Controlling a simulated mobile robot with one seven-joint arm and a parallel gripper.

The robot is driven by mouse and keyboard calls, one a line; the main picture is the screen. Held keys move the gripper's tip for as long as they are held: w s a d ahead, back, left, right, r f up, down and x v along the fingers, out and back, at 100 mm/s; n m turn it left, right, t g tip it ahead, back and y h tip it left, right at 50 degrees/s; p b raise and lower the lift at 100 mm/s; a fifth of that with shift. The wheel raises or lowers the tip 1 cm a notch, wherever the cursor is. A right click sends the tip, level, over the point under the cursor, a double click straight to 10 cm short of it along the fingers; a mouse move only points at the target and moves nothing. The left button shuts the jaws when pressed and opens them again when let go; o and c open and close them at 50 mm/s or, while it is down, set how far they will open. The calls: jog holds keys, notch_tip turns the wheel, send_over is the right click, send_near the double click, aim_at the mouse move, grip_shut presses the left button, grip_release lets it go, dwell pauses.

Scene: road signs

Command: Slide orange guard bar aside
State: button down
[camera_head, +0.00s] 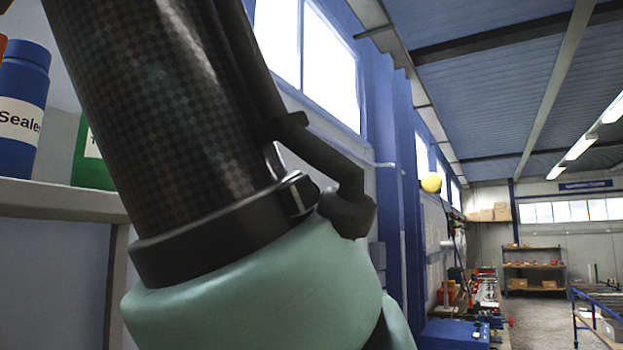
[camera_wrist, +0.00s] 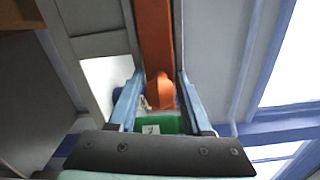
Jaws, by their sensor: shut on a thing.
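The orange guard bar (camera_wrist: 155,35) runs from the top edge of the wrist view down between my fingers. It ends in a rounded orange knob or handle (camera_wrist: 160,92). My gripper (camera_wrist: 159,76) has its two blue fingers on either side of this orange part and is shut on it. The exact contact is hard to make out in the small picture. In the head view my own arm fills the left and middle, and the gripper and bar cannot be made out there.
In the head view, a blue sealer bottle (camera_head: 24,108) and a green container (camera_head: 92,160) stand on a pale shelf (camera_head: 60,199) at left. A green item (camera_wrist: 160,125) shows behind my fingers in the wrist view. The workshop opens out to the right.

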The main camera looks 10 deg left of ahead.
jog(key=shift+s+a, duration=0.15)
jog(key=shift+s, duration=0.15)
jog(key=shift+c, duration=2.2)
grip_release()
jog(key=b+v, duration=0.3)
jog(key=v, duration=1)
jog(key=shift+f, duration=0.1)
